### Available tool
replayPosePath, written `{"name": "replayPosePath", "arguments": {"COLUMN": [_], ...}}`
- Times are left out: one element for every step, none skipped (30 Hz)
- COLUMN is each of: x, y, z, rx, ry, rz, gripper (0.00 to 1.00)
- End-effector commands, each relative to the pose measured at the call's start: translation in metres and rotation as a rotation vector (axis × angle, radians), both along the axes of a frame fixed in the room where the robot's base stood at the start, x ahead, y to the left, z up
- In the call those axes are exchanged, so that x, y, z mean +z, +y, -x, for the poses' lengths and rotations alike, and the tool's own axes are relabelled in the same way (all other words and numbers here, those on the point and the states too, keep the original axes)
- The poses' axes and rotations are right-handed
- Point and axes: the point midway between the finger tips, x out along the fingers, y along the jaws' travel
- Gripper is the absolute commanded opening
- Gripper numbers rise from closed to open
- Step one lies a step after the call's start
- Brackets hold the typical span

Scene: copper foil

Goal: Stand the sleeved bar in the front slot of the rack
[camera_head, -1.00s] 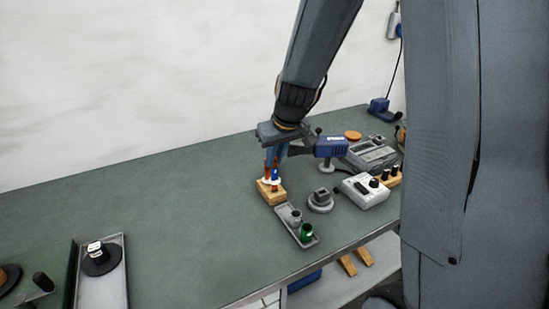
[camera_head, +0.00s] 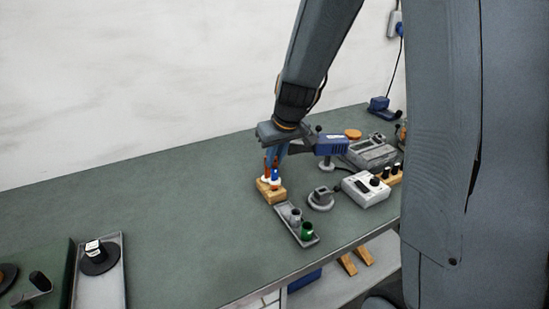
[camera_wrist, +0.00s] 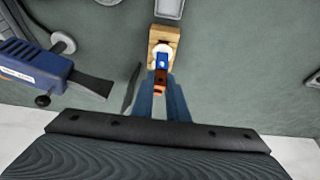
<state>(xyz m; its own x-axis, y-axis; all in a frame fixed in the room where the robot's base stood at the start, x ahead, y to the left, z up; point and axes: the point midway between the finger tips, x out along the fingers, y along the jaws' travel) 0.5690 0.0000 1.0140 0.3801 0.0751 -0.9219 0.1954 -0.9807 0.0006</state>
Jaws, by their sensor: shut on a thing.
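My gripper (camera_head: 279,160) points down just above the rack. Its blue-grey fingers (camera_wrist: 163,98) are shut on the sleeved bar, which has a blue sleeve (camera_wrist: 162,61) and copper-coloured metal (camera_wrist: 160,85). The bar is over the rack; I cannot tell whether it touches it or is in a slot. A slim orange-red upright piece (camera_head: 266,167) shows beside the blue sleeve in the head view.
A tray (camera_head: 309,242) with a grey cup and a green cup (camera_head: 306,230) lies close in front. A blue-handled device (camera_head: 331,146), a grey round-based fixture (camera_head: 320,199) and a pale meter box (camera_head: 366,190) stand to the right.

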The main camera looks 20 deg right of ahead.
Motion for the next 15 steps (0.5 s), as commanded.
{"name": "replayPosePath", "arguments": {"x": [0.000,-0.001,-0.002,-0.002,-0.003,-0.004,-0.005,-0.006,-0.007,-0.008,-0.009,-0.010,-0.011,-0.012,-0.013], "y": [0.000,0.000,0.000,0.000,0.000,0.000,0.000,0.000,0.000,0.000,0.000,0.000,0.000,0.000,0.000], "z": [0.000,0.000,0.000,0.000,0.000,0.000,0.000,0.000,0.000,0.000,0.000,0.000,0.000,0.000,0.000], "rx": [0.000,0.000,0.000,0.000,0.000,0.000,0.000,0.000,0.000,0.000,0.000,0.000,0.000,0.000,0.000], "ry": [-0.001,-0.001,-0.001,0.000,-0.001,0.000,0.000,0.000,0.000,0.000,0.000,0.000,0.000,0.000,0.000], "rz": [0.000,0.000,0.000,0.000,0.000,0.000,0.000,0.000,0.000,0.000,0.000,0.000,0.000,0.000,0.000], "gripper": [0.00,0.00,0.00,0.00,0.00,0.00,0.00,0.00,0.00,0.00,0.00,0.00,0.00,0.00,0.00]}}
